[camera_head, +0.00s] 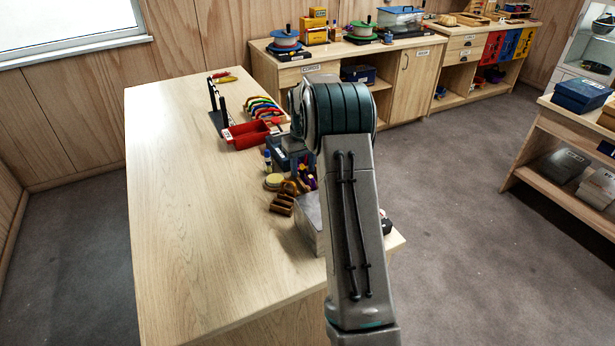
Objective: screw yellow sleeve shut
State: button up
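My arm rises through the middle right of the head view and bends over the right side of the table. My gripper does not show; the arm hides that area. I cannot pick out a yellow sleeve for certain. A row of coloured curved pieces (263,107), one of them yellow, stands on the table left of my arm's upper joint. A small red and yellow item (224,78) lies at the table's far end, too small to make out.
The wooden table (180,220) is bare on its left and near side. A red tray (247,135), a black upright stand (217,108), a yellow disc (273,181) and brown blocks (281,204) sit along its right side. A metal box (309,222) is partly behind my arm.

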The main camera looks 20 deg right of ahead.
jog(key=shift+r, duration=0.75)
jog(key=shift+a, duration=0.7)
jog(key=shift+f, duration=0.15)
jog(key=shift+f+b, duration=0.8)
jog(key=shift+f, duration=0.55)
jog(key=shift+d, duration=0.7)
jog(key=shift+r+p, duration=0.2)
jog(key=shift+p, duration=0.1)
